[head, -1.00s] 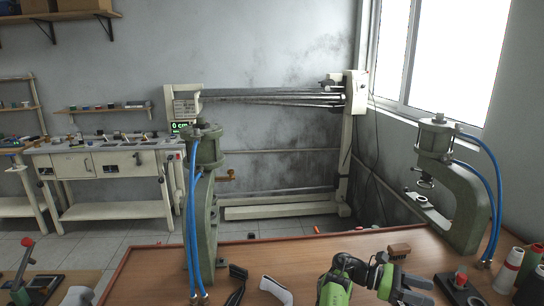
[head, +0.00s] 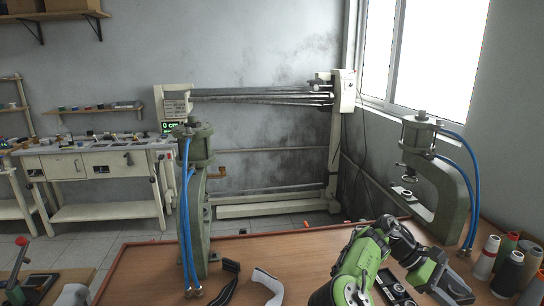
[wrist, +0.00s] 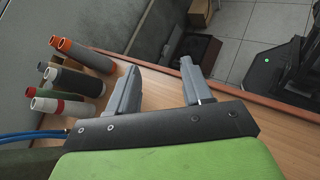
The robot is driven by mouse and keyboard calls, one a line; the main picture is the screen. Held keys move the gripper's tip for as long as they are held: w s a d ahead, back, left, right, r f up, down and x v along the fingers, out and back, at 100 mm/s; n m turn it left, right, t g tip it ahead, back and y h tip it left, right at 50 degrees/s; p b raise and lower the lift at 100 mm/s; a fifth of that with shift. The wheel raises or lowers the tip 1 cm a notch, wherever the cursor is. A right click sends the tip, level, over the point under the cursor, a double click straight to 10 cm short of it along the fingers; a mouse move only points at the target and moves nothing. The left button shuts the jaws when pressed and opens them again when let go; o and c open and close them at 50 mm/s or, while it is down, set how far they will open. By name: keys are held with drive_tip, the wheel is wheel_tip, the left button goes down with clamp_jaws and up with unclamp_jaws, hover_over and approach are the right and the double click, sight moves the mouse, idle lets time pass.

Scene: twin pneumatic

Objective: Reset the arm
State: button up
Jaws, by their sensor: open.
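My gripper (head: 464,287) is at the lower right of the head view, at the end of my green and black arm, above the wooden table (head: 120,285). In the wrist view my gripper (wrist: 160,82) shows two grey fingers set wide apart with nothing between them. The table's edge and the floor lie beyond the fingers there.
A green pneumatic press (head: 196,215) stands left of my arm and another press (head: 448,185) stands behind it at right. Thread spools (head: 508,272) stand at the right edge. A dark piece (head: 228,280) and a grey-white piece (head: 268,284) lie on the table.

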drive_tip(key=s+a+r+m+t+y, duration=0.2)
drive_tip(key=s+a+t+y, duration=0.1)
drive_tip(key=s+a, duration=0.4)
drive_tip(key=s+a+r+m+t+y+p, duration=0.1)
drive_tip(key=s+a+r+m+t+y, duration=0.1)
drive_tip(key=s+a+t, duration=0.3)
drive_tip(key=s+a+r+m+t+y, duration=0.2)
drive_tip(key=s+a, duration=0.8)
drive_tip(key=a, duration=0.6)
drive_tip(key=r+t+y, duration=0.1)
drive_tip(key=t+y, duration=0.1)
drive_tip(key=t, duration=0.1)
drive_tip(key=shift+s+r, duration=0.15)
drive_tip(key=shift+s, duration=0.25)
